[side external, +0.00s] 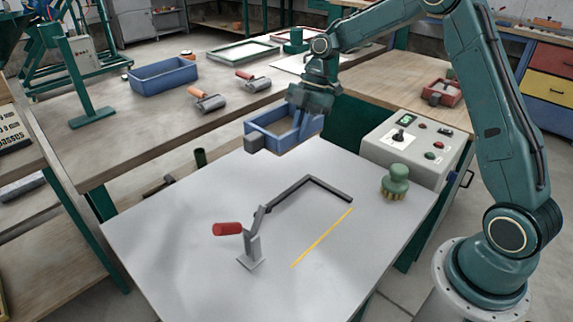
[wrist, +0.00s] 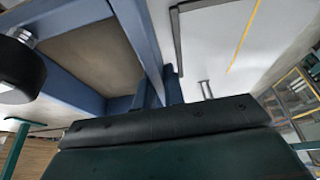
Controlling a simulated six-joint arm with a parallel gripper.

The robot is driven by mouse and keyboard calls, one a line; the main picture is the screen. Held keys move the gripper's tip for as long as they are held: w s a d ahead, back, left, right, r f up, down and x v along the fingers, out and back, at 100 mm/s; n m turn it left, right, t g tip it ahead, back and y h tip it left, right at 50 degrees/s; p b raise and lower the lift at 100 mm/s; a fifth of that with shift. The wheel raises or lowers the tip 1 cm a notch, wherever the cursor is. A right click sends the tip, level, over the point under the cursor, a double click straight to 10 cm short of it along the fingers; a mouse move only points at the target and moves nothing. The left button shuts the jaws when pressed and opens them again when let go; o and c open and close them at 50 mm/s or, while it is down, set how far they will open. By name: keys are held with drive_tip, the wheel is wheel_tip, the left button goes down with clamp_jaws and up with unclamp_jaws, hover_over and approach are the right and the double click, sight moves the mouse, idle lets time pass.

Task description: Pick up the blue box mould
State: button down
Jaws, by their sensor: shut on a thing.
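The blue box mould (side external: 285,128) is an open rectangular frame held up in the air above the far edge of the white table in the side view. My gripper (side external: 311,101) is above it and shut on its right far part. In the wrist view the blue mould (wrist: 88,22) fills the upper left, with blue walls around a brownish area. My gripper's dark body (wrist: 170,125) fills the bottom of that view. The exact contact of the fingertips is hidden.
The white table (side external: 330,260) carries a bent dark bar with a red handle (side external: 228,229) and a green brush (side external: 396,182). A grey control box (side external: 413,150) stands beside it. Another blue box (side external: 163,75) and rollers (side external: 208,99) lie on the wooden bench behind.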

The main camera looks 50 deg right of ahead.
wheel_tip(320, 180, up, 10)
drive_tip(key=shift+r, duration=0.1)
idle(0.4)
